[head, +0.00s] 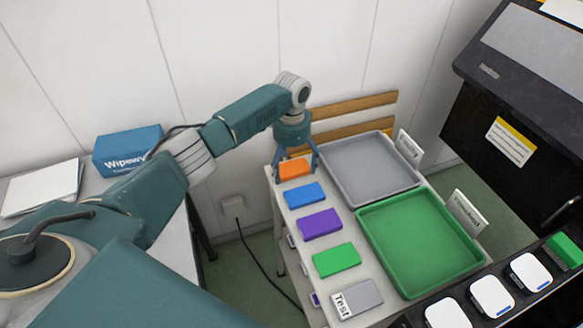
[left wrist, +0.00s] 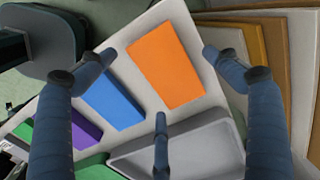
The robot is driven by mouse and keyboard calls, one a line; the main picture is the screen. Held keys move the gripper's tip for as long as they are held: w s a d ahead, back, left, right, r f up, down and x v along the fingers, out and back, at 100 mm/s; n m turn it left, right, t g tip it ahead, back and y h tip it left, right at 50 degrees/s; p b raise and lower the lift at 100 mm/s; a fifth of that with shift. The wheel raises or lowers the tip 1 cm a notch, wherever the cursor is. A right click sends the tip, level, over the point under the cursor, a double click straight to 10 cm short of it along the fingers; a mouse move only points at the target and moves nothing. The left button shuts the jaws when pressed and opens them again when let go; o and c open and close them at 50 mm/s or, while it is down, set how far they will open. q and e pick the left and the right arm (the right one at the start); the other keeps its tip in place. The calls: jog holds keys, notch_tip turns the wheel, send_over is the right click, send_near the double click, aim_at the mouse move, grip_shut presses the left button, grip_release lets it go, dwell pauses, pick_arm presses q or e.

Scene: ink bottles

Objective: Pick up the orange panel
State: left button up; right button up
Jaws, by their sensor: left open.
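The orange panel (head: 294,169) lies flat at the far end of a row of coloured panels on a white table (head: 313,279). My left gripper (head: 297,174) points down over it with fingers spread and open, nothing held. In the left wrist view, the orange panel (left wrist: 166,66) lies between the spread fingers of the left gripper (left wrist: 157,75), with visible gaps to them. Whether the fingertips are level with the panel is hard to tell. My right gripper is not in view.
The blue panel (head: 305,195) is the closest neighbour, followed by purple (head: 320,223) and green (head: 336,260) panels. A grey tray (head: 372,207) and a green tray (head: 400,292) stand to the right. Wooden boards (head: 352,104) lie behind. A "Test" block (head: 365,297) is at the near end.

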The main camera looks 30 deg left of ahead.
pick_arm(q)
jog(key=shift+f, duration=0.55)
jog(key=c, duration=1.3)
jog(key=shift+r, duration=0.15)
